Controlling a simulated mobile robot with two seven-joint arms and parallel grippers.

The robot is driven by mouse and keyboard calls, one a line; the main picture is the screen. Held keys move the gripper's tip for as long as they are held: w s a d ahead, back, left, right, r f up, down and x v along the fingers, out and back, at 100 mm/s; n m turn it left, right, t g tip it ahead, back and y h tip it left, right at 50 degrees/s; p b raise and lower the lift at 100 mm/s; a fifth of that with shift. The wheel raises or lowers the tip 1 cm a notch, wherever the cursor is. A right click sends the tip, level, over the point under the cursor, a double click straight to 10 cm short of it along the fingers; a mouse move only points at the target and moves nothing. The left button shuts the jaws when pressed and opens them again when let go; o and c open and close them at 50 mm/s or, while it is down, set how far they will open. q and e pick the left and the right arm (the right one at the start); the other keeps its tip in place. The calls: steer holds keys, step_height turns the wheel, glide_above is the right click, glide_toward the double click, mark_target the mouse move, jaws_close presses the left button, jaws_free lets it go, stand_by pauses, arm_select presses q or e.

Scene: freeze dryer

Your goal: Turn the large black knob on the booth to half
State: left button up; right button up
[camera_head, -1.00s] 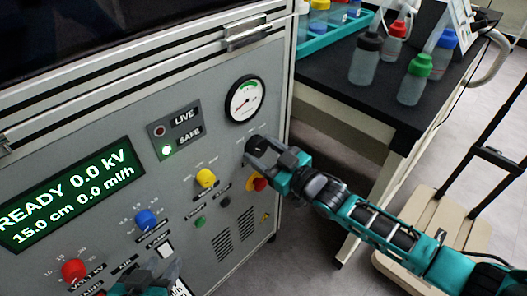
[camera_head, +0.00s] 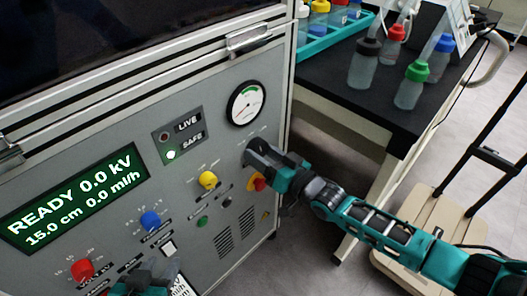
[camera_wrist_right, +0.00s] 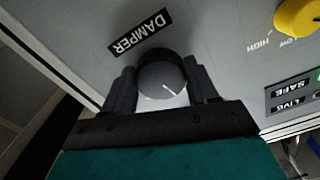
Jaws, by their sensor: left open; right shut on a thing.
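The large black knob (camera_wrist_right: 162,78) sits on the booth's grey front panel (camera_head: 110,145), beside a DAMPER label (camera_wrist_right: 139,33) in the right wrist view. Its white pointer line shows on its face. My right gripper (camera_wrist_right: 163,90) has one finger on each side of the knob and is shut on it. In the head view the right gripper (camera_head: 252,158) reaches the panel below the round gauge and covers the knob. My left gripper (camera_head: 150,280) is at the bottom edge, partly cut off, in front of the panel; it is open.
A yellow knob (camera_head: 208,180), a red-and-yellow button (camera_head: 257,183), a blue knob (camera_head: 150,221) and a red knob (camera_head: 82,269) stick out from the panel nearby. A black bench (camera_head: 350,90) with several bottles stands at the right. A beige cart (camera_head: 440,225) stands on the floor.

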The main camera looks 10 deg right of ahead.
steer(key=shift+m, duration=1.2)
steer(key=o, duration=1.1)
steer(key=shift+c, duration=0.2)
steer(key=shift+s, duration=0.1)
steer(key=p+v, duration=0.3)
steer(key=v, duration=0.9)
steer(key=shift+s+d, duration=0.15)
steer(key=shift+s, duration=0.2)
